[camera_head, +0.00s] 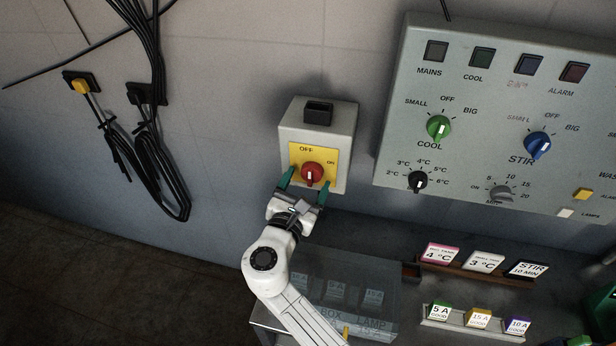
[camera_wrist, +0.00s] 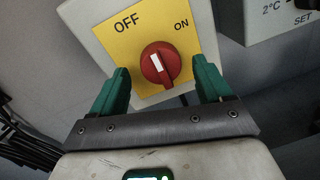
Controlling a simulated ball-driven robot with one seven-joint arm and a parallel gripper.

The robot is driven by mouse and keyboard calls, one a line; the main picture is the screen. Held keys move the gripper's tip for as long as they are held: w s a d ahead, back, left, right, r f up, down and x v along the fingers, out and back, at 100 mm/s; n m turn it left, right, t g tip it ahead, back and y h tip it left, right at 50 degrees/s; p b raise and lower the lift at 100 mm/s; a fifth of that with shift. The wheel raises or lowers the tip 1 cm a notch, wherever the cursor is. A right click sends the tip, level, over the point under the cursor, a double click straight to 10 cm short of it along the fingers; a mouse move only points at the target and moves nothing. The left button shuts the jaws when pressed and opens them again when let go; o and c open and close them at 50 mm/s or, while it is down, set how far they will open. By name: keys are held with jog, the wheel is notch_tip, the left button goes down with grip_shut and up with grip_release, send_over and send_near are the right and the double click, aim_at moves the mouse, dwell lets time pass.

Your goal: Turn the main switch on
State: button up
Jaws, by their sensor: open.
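The main switch is a red round knob (camera_head: 312,173) with a white mark, on a yellow plate on a pale grey box fixed to the wall. OFF is printed above the knob and ON at its upper right. In the wrist view the red knob (camera_wrist: 160,64) has its white mark turned up toward OFF. My gripper (camera_head: 306,183) is open, with its green fingers just in front of the yellow plate, one on each side of the knob. In the wrist view my gripper (camera_wrist: 161,68) shows gaps between both fingers and the knob. Whether the fingertips touch the plate cannot be told.
A control panel (camera_head: 390,150) with knobs and dark lamps, including MAINS (camera_head: 436,51), is on the wall to the right. Black cables (camera_head: 150,150) hang at left. Below are a translucent box (camera_head: 340,270) and several labelled blocks on racks.

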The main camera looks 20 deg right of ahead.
jog(key=shift+w+d, duration=0.45)
jog(key=shift+w, duration=0.1)
jog(key=shift+c, duration=0.3)
jog(key=c, duration=1)
